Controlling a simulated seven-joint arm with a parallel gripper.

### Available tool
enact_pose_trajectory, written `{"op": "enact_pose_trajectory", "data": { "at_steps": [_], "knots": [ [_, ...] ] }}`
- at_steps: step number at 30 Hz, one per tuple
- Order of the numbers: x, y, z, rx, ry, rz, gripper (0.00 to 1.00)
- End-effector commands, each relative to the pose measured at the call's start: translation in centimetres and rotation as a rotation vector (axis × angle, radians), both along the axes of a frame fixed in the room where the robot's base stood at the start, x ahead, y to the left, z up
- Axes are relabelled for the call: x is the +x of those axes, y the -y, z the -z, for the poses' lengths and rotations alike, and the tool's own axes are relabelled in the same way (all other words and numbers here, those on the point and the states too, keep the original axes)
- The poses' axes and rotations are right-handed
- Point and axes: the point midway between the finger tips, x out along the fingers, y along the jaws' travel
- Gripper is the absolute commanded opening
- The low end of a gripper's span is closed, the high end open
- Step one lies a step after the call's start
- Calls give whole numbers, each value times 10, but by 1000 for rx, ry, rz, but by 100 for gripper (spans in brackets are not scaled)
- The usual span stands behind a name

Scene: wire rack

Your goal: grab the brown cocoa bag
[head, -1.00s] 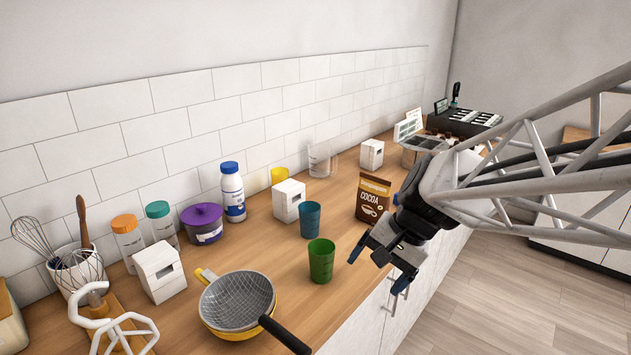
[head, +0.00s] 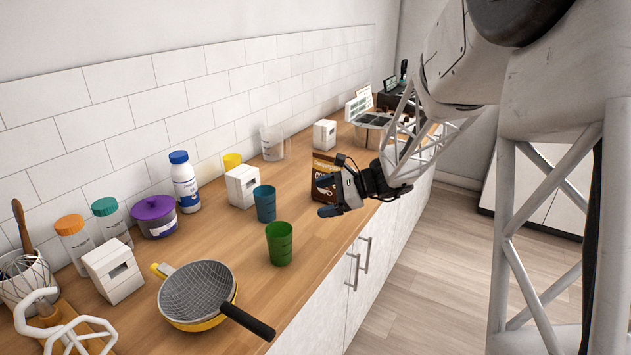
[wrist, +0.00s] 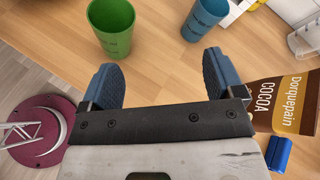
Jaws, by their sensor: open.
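The brown cocoa bag (head: 322,168) stands upright on the counter near its front edge, and my gripper hides part of its front in the head view. In the wrist view its label side (wrist: 285,105) shows at the right, outside my fingers and past the right finger. My gripper (head: 332,204) is in front of the bag in the head view, turned toward the counter. In the wrist view my gripper (wrist: 160,78) has its two blue fingers apart, with only bare wood between them. I cannot tell whether it touches the bag.
A green cup (head: 279,246) and a blue cup (head: 264,205) stand left of my gripper. White boxes (head: 242,187), a purple pot (head: 154,217) and a blue-capped bottle (head: 185,185) stand farther left. A pan (head: 197,295) lies nearer. Counter (head: 322,220) between green cup and bag is clear.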

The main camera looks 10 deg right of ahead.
Motion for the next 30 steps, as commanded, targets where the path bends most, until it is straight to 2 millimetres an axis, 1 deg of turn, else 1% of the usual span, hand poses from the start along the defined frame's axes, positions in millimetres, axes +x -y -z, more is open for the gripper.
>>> {"op": "enact_pose_trajectory", "data": {
  "at_steps": [1, 6, 9, 15, 22, 25, 30],
  "knots": [
    [13, 9, 8, 38, -17, 38, 87],
    [53, 36, 29, 174, -58, 162, 87],
    [75, 54, 43, 251, -81, 233, 87],
    [111, 89, 70, 390, -114, 363, 87],
    [142, 126, 98, 520, -136, 478, 87],
    [150, 134, 104, 560, -137, 499, 87],
    [157, 140, 109, 592, -139, 512, 87]
  ]
}}
